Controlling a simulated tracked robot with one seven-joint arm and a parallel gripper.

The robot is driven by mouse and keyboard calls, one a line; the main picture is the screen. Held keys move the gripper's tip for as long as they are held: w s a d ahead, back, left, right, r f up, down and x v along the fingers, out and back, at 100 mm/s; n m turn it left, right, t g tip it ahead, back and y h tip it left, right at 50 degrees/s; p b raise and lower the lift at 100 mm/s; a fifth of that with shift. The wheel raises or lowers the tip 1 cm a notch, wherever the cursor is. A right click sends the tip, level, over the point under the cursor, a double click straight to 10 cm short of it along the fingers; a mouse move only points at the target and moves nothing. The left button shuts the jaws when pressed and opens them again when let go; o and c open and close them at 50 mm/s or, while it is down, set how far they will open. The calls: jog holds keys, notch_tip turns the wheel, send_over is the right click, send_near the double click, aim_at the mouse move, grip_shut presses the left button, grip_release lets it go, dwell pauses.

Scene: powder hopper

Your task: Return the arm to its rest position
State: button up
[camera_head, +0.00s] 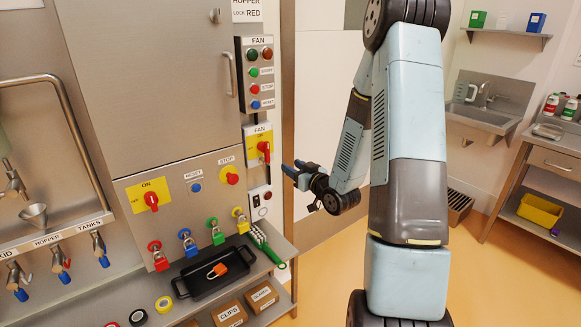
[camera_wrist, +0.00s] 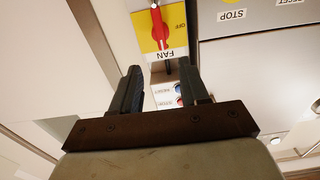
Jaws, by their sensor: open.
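My gripper (camera_head: 296,171) is at the end of my bent arm, in front of the right edge of the steel hopper cabinet. Its fingers point left toward the cabinet, near the lower right panel with the fan switch. In the wrist view my gripper (camera_wrist: 162,88) shows two dark fingers spread apart with nothing between them. The red-handled fan switch (camera_wrist: 158,25) on its yellow plate lies beyond the fingertips. The same fan switch (camera_head: 264,147) shows in the head view, above and left of the gripper.
The cabinet (camera_head: 150,80) fills the left. A sink (camera_head: 490,105) and side table (camera_head: 553,165) stand at the right. Open floor lies between.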

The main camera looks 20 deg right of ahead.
jog(key=s+r+m+g+h, duration=0.1)
jog(key=s+r+g+h, duration=0.6)
jog(key=r, duration=0.6)
jog(key=s+a+r+g, duration=0.1)
jog(key=s+r, duration=0.1)
jog(key=s, duration=0.7)
jog(key=s+a+r+m+g+y, duration=0.1)
jog(key=s+a+r+g, duration=0.1)
jog(key=s, duration=0.6)
jog(key=s+a+r+m+g, duration=0.1)
jog(key=s+a+r, duration=0.1)
jog(key=s, duration=0.7)
jog(key=shift+s+r+g, duration=0.3)
jog(key=shift+s+r, duration=0.05)
jog(key=shift+r, duration=0.25)
